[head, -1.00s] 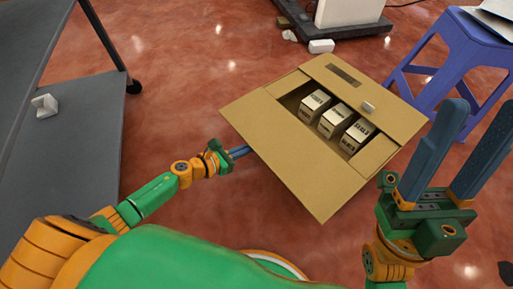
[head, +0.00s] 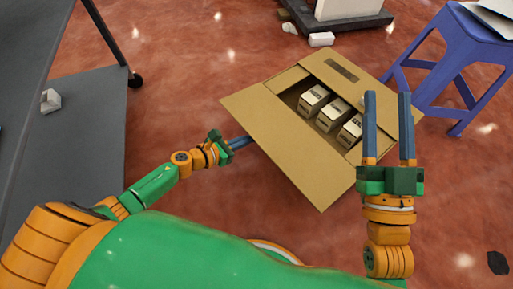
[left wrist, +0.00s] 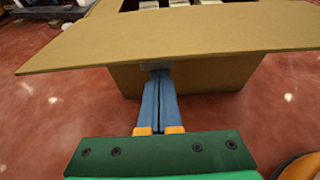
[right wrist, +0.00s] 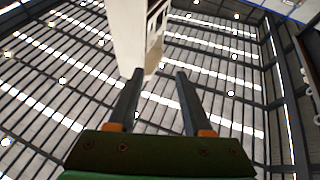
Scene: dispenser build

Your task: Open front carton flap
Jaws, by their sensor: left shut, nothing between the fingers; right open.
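The open brown carton (head: 318,170) stands on the floor with several small white boxes (head: 332,115) in a row inside. Its broad near flap (head: 270,140) slants outward over the near-left side. My left gripper (head: 247,141) is shut and empty, its fingertips at this flap's outer edge. In the left wrist view, the flap (left wrist: 180,40) spans above the fingers (left wrist: 158,75), whose tips reach under its edge close to the carton wall; contact is unclear. My right gripper (head: 387,97) is open and empty, fingers pointing up the picture, in front of the carton's right end.
A blue stool (head: 455,50) stands behind right of the carton. A grey shelf unit (head: 75,150) is at the left with a small white object (head: 50,100). A dark-based stand (head: 345,23) is at the back. The red floor between shelf and carton is clear.

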